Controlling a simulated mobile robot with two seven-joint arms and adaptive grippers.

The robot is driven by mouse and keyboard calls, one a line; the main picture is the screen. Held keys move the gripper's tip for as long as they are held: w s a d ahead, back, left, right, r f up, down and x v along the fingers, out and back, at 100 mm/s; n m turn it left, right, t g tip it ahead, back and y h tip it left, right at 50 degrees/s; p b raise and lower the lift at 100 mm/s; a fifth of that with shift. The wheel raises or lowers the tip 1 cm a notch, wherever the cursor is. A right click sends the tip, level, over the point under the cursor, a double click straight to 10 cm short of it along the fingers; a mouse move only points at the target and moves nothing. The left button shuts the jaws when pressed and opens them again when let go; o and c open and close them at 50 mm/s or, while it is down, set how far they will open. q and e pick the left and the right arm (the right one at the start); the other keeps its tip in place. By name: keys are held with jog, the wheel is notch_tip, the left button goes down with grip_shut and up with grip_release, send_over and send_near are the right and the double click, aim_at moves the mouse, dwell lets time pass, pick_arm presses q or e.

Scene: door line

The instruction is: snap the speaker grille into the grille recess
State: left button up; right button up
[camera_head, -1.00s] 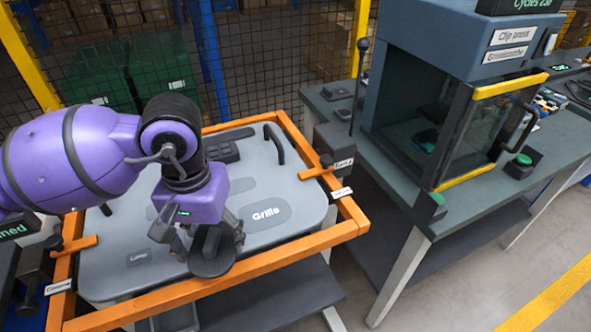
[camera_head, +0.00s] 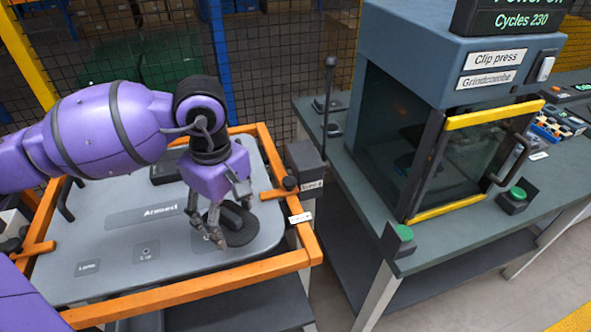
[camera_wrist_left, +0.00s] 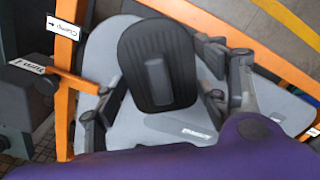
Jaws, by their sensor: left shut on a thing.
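The speaker grille (camera_head: 240,228) is a black rounded plate with a raised grip in its middle. It also shows large in the left wrist view (camera_wrist_left: 153,40). My left gripper (camera_head: 231,214) is shut on it, fingers on either side, over the right part of the grey door panel (camera_head: 100,240). The grille recess is not visible; the grille and gripper cover the area where its label stood. A white label (camera_wrist_left: 195,133) shows beside the grille in the wrist view. I cannot tell whether the grille touches the panel. My right gripper is not in view.
An orange frame (camera_head: 190,283) surrounds the panel, with a clamp (camera_head: 290,184) at its right side. A dark block (camera_head: 168,168) lies on the panel's far part. The clip press (camera_head: 455,60) stands on a bench to the right. Mesh fencing is behind.

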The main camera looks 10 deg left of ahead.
aim_at(208, 211)
pick_arm(q)
jog(key=a+n, duration=0.1)
jog(key=n, duration=0.1)
jog(key=a+n, duration=0.1)
jog(key=n, duration=0.2)
jog(key=a+r+n, duration=0.1)
jog(key=a+n, duration=0.1)
jog(key=shift+w+r+n+p, duration=0.1)
jog(key=shift+w+n+p, duration=0.1)
jog(key=shift+n+p, duration=0.2)
jog(key=shift+a+n, duration=0.25)
jog(key=shift+n, duration=0.45)
jog(key=shift+w+a+n, duration=0.15)
jog(key=shift+a+n, duration=0.1)
jog(key=shift+n, duration=0.45)
jog(key=shift+f+b, duration=0.4)
jog(key=shift+f, duration=0.65)
jog(key=shift+f+b, duration=0.6)
jog(key=shift+f, duration=1.2)
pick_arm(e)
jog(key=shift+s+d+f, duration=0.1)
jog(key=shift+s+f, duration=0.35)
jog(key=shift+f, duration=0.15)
pick_arm(q)
jog(key=shift+f+b, duration=0.6)
jog(key=shift+f, duration=0.45)
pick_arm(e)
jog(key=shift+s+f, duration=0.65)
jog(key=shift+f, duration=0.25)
